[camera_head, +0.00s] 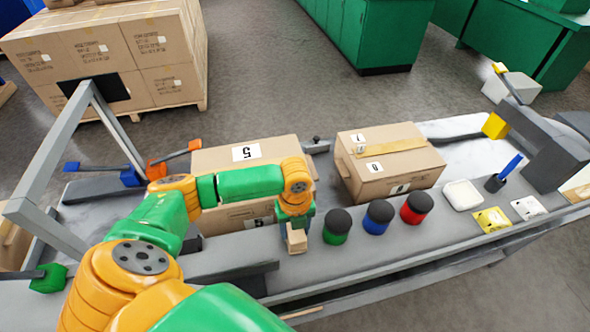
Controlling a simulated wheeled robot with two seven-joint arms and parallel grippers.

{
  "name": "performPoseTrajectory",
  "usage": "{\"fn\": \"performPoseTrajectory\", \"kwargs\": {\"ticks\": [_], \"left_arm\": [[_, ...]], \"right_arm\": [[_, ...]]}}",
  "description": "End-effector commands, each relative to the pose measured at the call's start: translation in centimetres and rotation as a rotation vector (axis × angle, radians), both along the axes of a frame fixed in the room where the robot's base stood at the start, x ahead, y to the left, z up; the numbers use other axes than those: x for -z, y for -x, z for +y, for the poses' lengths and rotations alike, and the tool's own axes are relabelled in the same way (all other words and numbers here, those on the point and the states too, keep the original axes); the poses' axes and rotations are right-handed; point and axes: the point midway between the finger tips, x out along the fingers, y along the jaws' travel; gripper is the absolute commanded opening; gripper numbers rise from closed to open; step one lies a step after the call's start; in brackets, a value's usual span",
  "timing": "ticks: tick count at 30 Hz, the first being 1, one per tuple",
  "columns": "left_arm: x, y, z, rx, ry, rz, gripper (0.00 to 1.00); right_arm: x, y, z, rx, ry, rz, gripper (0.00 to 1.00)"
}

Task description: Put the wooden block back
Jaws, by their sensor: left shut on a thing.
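My left gripper (295,225) points down over the front part of the grey bench (376,255), in front of the left cardboard box. It is shut on a small tan wooden block (297,241), whose lower part shows below the fingers. I cannot tell whether the block touches the bench top. A green jar with a dark lid (337,227) stands just right of the block, apart from it. My right gripper is not in view.
A blue jar (378,217) and a red jar (416,208) continue the row. Cardboard boxes (246,155) (388,178) stand behind. A white dish (462,195), a pen cup (496,183) and a yellow card (491,220) lie right. Coloured-handled tools (160,168) are at left.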

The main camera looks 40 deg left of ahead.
Motion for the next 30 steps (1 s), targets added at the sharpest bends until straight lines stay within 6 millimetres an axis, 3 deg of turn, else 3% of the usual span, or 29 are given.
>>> {"fn": "performPoseTrajectory", "kwargs": {"ticks": [2,3,6,14,17,24,30], "left_arm": [[0.3,0.0,0.0,0.000,0.001,0.001,0.03],[0.3,0.0,0.0,0.000,0.000,0.001,0.63],[0.2,0.0,0.0,0.000,0.000,0.000,0.85],[0.1,0.0,0.0,0.000,0.000,0.000,0.85],[-0.9,-0.1,0.0,0.000,0.000,-0.001,0.85],[-7.5,-0.1,0.0,0.001,0.000,-0.005,0.85],[-11.4,-0.1,0.0,-0.001,0.001,-0.002,0.85]], "right_arm": [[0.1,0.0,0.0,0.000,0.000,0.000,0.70],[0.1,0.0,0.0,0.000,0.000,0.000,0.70],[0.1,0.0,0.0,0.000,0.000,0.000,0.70],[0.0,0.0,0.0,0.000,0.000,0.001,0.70],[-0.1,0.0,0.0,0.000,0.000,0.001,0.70],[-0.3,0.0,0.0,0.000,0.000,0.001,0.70],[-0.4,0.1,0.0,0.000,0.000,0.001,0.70]]}}
